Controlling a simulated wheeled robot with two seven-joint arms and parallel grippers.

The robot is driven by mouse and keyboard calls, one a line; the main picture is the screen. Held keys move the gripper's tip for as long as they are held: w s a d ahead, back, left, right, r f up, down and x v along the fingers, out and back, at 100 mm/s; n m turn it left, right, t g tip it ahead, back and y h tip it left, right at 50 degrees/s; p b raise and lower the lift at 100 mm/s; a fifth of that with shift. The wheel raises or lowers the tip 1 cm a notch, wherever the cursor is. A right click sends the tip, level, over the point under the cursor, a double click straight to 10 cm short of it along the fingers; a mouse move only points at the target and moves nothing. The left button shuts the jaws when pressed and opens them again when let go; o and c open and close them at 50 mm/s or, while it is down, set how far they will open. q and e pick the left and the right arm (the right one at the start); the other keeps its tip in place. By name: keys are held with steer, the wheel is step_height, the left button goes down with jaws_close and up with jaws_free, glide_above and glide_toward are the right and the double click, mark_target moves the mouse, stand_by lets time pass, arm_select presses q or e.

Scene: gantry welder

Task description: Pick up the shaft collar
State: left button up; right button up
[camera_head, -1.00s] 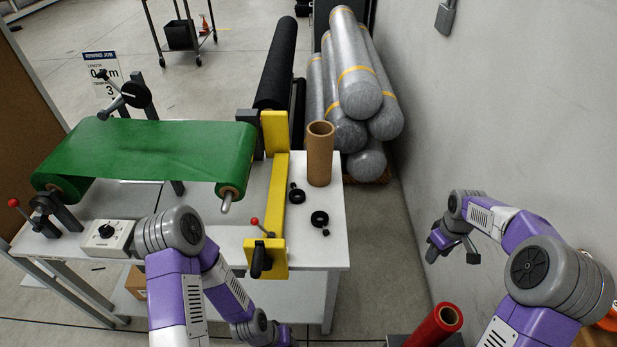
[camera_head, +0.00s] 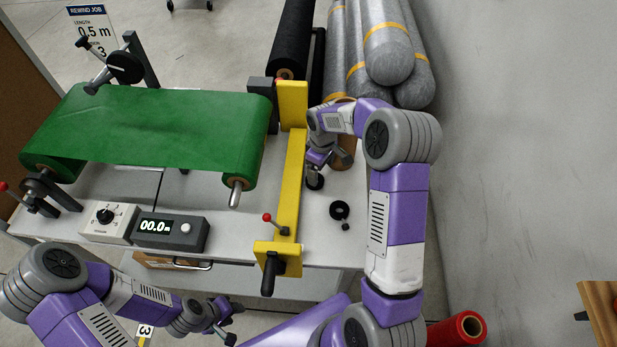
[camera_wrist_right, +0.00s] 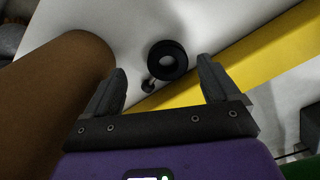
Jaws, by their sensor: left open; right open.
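One black shaft collar (camera_head: 314,182) lies on the white table beside the yellow bar, partly hidden by my right gripper (camera_head: 320,160). A second black collar (camera_head: 340,210) lies nearer the front, with a small black knob-like piece (camera_head: 346,227) by it. In the right wrist view, a black ring-shaped collar (camera_wrist_right: 168,60) shows ahead of the gap between my open right fingers (camera_wrist_right: 160,88), with its small black piece (camera_wrist_right: 148,86). The fingers do not touch it there. My left gripper (camera_head: 226,326) is open and empty at the lower left, below the table front.
A yellow bar (camera_head: 290,180) with a red-knobbed lever stands left of the collars. A brown cardboard tube (camera_wrist_right: 55,85) stands close beside my right gripper. A green roll (camera_head: 150,125) and control box (camera_head: 172,232) are left. A grey wall is right.

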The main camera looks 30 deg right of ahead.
steer(key=f, duration=0.2)
steer(key=a+f+b, duration=0.1)
steer(key=f, duration=0.2)
steer(key=shift+w+r, duration=0.1)
steer(key=c, duration=1.2)
steer(key=shift+c, duration=0.2)
